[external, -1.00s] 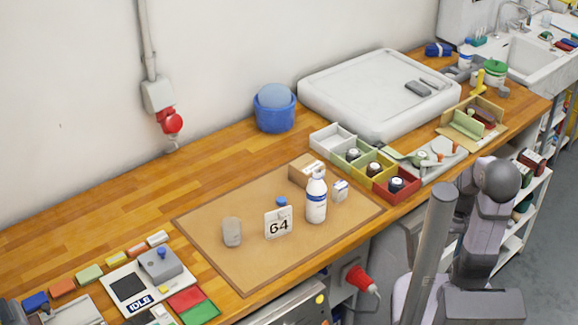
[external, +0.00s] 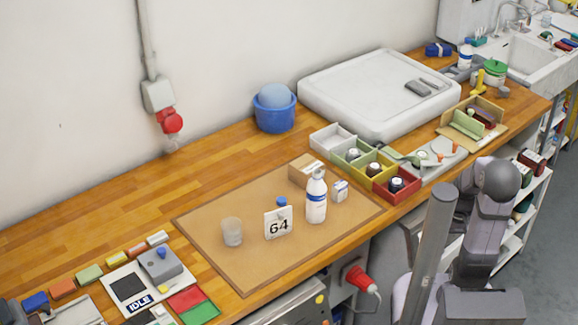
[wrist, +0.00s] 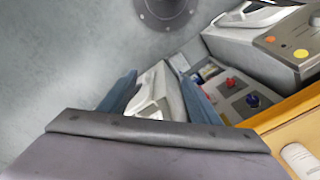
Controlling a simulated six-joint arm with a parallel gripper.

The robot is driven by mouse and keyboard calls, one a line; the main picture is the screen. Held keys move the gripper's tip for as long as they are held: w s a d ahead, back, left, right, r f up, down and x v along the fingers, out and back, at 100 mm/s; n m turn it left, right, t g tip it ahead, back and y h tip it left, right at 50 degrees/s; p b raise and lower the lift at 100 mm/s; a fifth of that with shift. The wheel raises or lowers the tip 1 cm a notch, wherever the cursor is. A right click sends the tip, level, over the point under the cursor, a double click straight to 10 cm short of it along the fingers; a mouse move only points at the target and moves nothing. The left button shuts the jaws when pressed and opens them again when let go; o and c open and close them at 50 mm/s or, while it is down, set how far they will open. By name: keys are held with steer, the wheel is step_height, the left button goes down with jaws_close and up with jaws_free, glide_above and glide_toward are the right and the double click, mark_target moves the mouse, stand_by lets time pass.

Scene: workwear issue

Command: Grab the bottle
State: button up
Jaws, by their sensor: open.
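A white bottle (external: 316,199) with a blue band and label stands upright on the brown mat (external: 230,268), right of a white card (external: 279,222) marked 64. My gripper (wrist: 157,88) shows in the wrist view with two blue fingers spread apart and nothing between them. It points down past the bench towards the floor and equipment, away from the bottle. In the external view my arm stands at the lower right, and the gripper itself cannot be made out.
A clear cup (external: 232,232) stands left of the card. A cardboard box (external: 305,172) and small carton (external: 340,190) stand near the bottle. Coloured bins (external: 397,190) lie to the right. The mat's front is clear.

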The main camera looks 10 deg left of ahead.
steer(key=shift+o, duration=0.9)
